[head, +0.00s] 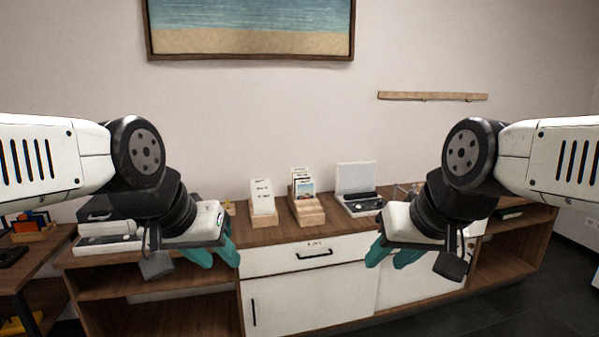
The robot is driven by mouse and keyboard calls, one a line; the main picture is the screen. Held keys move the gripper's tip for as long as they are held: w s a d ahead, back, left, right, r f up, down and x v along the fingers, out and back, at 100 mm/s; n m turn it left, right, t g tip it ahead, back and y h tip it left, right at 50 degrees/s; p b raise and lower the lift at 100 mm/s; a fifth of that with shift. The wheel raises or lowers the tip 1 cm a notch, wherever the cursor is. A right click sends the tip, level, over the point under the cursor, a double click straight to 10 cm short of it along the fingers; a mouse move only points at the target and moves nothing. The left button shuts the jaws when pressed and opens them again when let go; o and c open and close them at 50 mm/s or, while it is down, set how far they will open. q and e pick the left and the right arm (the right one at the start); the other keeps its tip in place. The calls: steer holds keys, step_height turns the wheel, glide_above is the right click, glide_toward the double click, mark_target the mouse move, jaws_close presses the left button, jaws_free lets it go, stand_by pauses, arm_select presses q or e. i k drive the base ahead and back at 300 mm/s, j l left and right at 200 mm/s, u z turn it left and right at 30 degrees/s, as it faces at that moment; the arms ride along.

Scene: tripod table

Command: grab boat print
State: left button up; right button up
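A wooden holder (308,213) stands on the cabinet top near the middle, with several small cards or prints in it. My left gripper (222,262) has teal fingers held apart, empty, in front of the cabinet and left of the holder. My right gripper (394,263) also has its teal fingers apart and empty, to the right of the holder. Neither gripper touches the prints.
A white card on a wooden block (263,219) stands left of the holder. A typewriter-like device (361,203) stands right of it. The wooden cabinet (335,233) has a white drawer (280,262). A large seascape picture (250,42) and a narrow wooden ledge (432,96) are on the wall.

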mark_target(304, 188)
steer(key=i+l+z, duration=0.15)
steer(key=z, duration=0.35)
steer(key=i+z, duration=0.25)
steer(key=z, duration=0.2)
steer(key=i+z, duration=0.15)
steer(key=i, duration=0.3)
steer(key=i+j+z, duration=0.1)
steer(key=i, duration=0.3)
steer(key=i+j+z, duration=0.15)
steer(key=i, duration=0.3)
steer(key=i+j+z, duration=0.15)
steer(key=i, duration=0.3)
steer(key=i+j, duration=0.2)
steer(key=i, duration=0.3)
steer(key=u, duration=2.65)
